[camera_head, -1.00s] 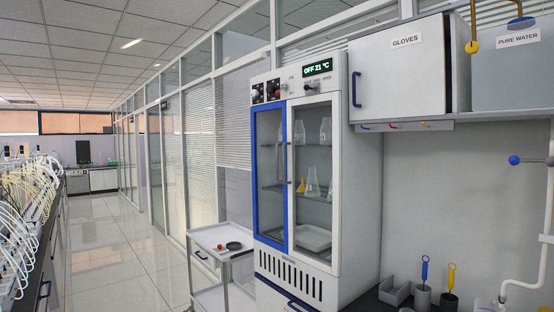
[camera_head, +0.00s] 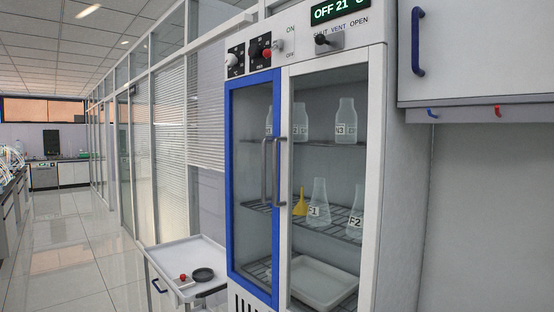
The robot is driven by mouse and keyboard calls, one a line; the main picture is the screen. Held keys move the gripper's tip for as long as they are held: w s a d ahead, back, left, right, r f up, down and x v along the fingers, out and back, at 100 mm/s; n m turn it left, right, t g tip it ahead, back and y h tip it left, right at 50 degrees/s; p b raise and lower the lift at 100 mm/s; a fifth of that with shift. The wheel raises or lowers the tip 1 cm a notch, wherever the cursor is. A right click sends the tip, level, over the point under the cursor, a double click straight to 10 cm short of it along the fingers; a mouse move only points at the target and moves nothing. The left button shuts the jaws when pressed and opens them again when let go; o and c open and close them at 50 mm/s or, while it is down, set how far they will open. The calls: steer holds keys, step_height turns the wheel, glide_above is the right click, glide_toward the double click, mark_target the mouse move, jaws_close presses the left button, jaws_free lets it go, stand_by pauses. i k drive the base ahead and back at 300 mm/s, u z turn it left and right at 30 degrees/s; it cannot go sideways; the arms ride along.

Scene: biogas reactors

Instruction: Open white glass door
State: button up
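A tall white cabinet has two glass doors side by side, both shut. The white-framed glass door (camera_head: 373,160) is on the right, with a grey vertical bar handle (camera_head: 277,172) near its left edge. The blue-framed glass door (camera_head: 234,190) is on the left, with its own grey handle (camera_head: 264,172) close beside the other. Behind the white door's glass are labelled bottles, flasks, a yellow funnel (camera_head: 301,203) and a white tray (camera_head: 318,283). My gripper is not in view.
A white trolley (camera_head: 190,250) with a dark dish and a red-knobbed item stands left of the cabinet. A white wall cupboard (camera_head: 480,50) hangs at upper right. Above the doors are knobs and a display reading OFF 21. The tiled aisle (camera_head: 70,250) at left is clear.

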mark_target(376, 55)
steer(key=z, duration=0.25)
steer(key=i, duration=1.85)
steer(key=z, duration=0.15)
